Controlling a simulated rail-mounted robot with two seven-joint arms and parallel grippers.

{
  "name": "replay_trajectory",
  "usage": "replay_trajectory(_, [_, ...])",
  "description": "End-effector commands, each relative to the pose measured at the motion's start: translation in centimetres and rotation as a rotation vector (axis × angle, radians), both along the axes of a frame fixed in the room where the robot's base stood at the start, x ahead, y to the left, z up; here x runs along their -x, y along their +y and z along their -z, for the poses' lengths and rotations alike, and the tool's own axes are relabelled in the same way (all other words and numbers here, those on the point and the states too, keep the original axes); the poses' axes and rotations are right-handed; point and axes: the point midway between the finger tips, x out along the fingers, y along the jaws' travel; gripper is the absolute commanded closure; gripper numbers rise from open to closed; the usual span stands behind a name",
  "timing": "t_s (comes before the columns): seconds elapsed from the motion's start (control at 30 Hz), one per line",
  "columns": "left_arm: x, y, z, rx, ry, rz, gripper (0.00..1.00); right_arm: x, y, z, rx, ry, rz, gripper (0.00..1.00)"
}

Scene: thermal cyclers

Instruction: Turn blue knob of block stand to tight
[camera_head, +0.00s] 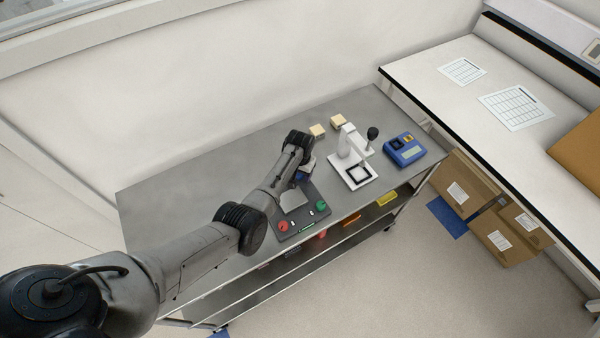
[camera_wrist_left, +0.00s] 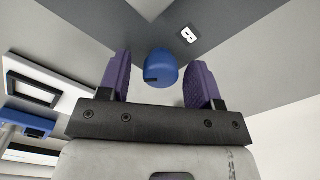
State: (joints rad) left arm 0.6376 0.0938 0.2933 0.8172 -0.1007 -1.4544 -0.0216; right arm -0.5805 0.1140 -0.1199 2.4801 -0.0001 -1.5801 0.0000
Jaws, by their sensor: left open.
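The block stand (camera_head: 300,219) is a dark grey board on the steel table, with a lighter block on it, a red knob (camera_head: 282,226) and a green knob (camera_head: 322,205). The blue knob (camera_wrist_left: 162,66) shows in the left wrist view as a round blue cap with a dark mark on its side. My left gripper (camera_head: 305,168) is over the back part of the stand. In the wrist view its two purple fingers are open on either side of the blue knob, with gaps between. In the head view the arm largely hides this knob. My right gripper is not in view.
A white instrument (camera_head: 358,174) with a black knob stands right of the stand, and a blue device (camera_head: 404,150) beyond it. Two small tan boxes (camera_head: 317,131) lie behind. The table's left part (camera_head: 165,200) is clear. Cardboard boxes (camera_head: 468,186) stand on the floor to the right.

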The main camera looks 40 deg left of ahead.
Motion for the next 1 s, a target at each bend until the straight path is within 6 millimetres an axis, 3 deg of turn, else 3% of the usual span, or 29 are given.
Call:
replay_trajectory(0.27, [0.0,0.02,0.04,0.0,0.0,0.0,0.42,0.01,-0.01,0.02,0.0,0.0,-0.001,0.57])
replay_trajectory(0.77, [0.01,0.0,0.05,0.0,0.0,0.0,0.89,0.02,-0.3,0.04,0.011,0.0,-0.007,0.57])
replay_trajectory(1.0, [0.02,0.03,-0.04,-0.001,0.001,0.023,0.91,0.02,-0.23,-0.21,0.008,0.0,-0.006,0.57])
